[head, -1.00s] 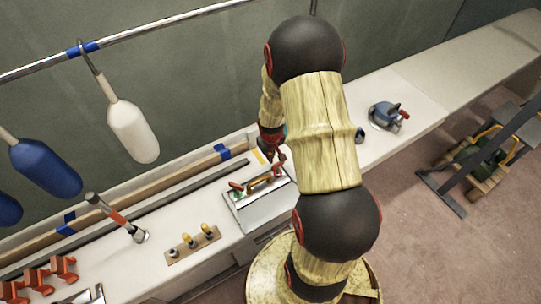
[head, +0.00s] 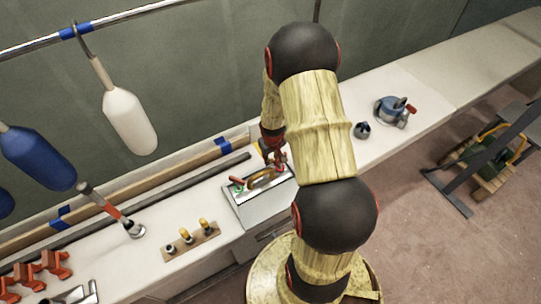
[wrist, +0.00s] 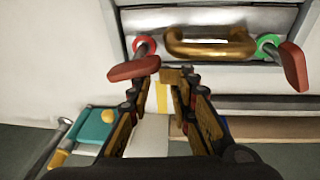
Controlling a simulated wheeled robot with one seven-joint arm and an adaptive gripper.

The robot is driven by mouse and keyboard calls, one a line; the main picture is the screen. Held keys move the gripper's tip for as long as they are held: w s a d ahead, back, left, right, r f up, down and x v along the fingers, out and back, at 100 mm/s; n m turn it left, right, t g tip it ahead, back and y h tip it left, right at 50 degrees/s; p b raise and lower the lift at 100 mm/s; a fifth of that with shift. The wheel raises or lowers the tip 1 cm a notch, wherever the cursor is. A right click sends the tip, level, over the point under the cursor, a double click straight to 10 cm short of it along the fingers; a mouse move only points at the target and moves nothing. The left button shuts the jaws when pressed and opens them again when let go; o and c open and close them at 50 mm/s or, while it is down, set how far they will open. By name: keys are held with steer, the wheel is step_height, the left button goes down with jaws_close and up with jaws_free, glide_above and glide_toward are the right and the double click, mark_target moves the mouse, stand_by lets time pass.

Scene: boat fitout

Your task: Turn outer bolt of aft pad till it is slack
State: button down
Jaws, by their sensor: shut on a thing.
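A pale metal block (head: 262,207) stands on the bench, with a brass handle (wrist: 210,43) across its metal plate. A bolt with a red ring (wrist: 145,45) and a red grip (wrist: 134,69) is on one side of the handle. A bolt with a green ring (wrist: 268,44) and a red grip (wrist: 294,66) is on the other. My gripper (wrist: 160,82) is at the red-ringed bolt, its jaws shut on that bolt's red grip; the exact contact is partly hidden. In the head view my gripper (head: 273,152) is at the block's far right end.
White (head: 130,122) and blue (head: 38,157) fenders hang from the rail.

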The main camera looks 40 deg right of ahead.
steer(key=shift+d+r, duration=0.35)
steer(key=shift+s+d+p, duration=0.1)
steer(key=shift+s+p, duration=0.4)
steer(key=shift+s, duration=0.15)
steer(key=shift+s+d, duration=0.2)
steer(key=shift+s, duration=0.3)
steer(key=shift+w+a+f, duration=0.1)
steer(key=shift+w+f, duration=0.05)
steer(key=shift+w, duration=0.1)
step_height(320, 180, up, 6)
steer(key=w+a+p, duration=0.1)
steer(key=p, duration=0.2)
steer(key=shift+w, duration=0.3)
steer(key=c, duration=2.4)
jaws_free()
jaws_close()
